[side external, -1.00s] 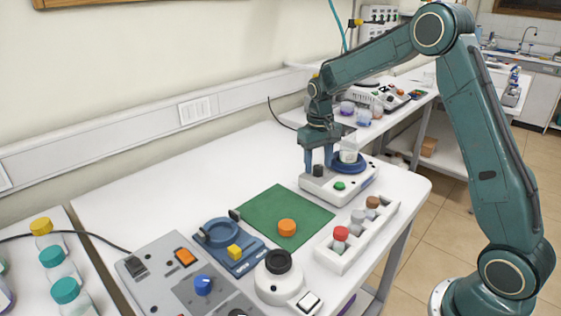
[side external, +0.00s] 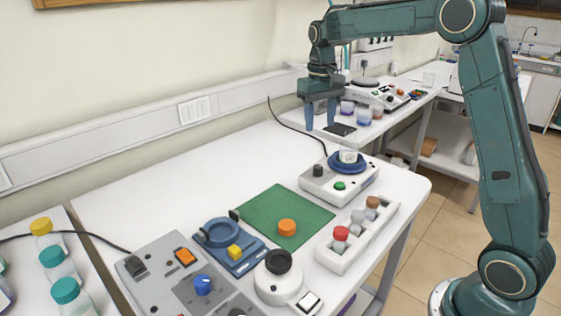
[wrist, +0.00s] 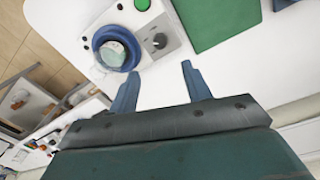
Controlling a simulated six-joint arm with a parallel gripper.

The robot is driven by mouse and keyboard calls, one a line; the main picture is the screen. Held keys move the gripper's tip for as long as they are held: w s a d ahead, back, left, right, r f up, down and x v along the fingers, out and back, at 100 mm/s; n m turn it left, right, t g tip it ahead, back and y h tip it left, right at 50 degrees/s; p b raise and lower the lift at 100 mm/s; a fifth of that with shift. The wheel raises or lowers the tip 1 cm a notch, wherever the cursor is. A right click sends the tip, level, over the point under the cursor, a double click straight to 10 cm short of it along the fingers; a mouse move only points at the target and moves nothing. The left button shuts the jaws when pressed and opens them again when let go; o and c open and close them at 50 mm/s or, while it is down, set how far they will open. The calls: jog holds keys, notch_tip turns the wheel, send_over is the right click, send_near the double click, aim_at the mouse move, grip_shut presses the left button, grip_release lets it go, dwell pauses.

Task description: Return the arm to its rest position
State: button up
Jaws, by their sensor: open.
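My gripper (side external: 320,121) is open and empty, pointing down in the air above the back of the white table. In the wrist view its two fingers (wrist: 160,74) are spread with nothing between them. A small clear beaker (side external: 348,156) stands on the round blue plate of a white device (side external: 318,184) with a green button and a dark knob. My gripper is above and behind this device, apart from the beaker. In the wrist view the beaker (wrist: 113,53) sits within the blue ring, left of the fingers.
A green mat (side external: 265,213) holds an orange cap (side external: 287,227). A white rack (side external: 339,259) holds several capped vials. A grey control panel (side external: 170,268) and blue fixture (side external: 238,262) stand in front. Another bench with instruments (side external: 378,95) lies behind. The table's back left is clear.

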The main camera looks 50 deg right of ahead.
jog(key=shift+r, duration=0.1)
dwell(0.3)
jog(key=s+a+r+n+t, duration=0.1)
jog(key=s+a+r+t, duration=0.2)
jog(key=s, duration=0.4)
jog(key=s+a+r+n, duration=0.1)
jog(key=s+a+r, duration=0.35)
jog(key=s, duration=0.25)
jog(key=s+a+f+n+t, duration=0.1)
jog(key=s+a+f, duration=0.1)
jog(key=s, duration=0.5)
jog(key=s+a+f+t, duration=0.1)
jog(key=s+a+f, duration=0.2)
jog(key=s, duration=0.5)
jog(key=shift+f+n+t, duration=0.3)
jog(key=shift+n+t, duration=0.1)
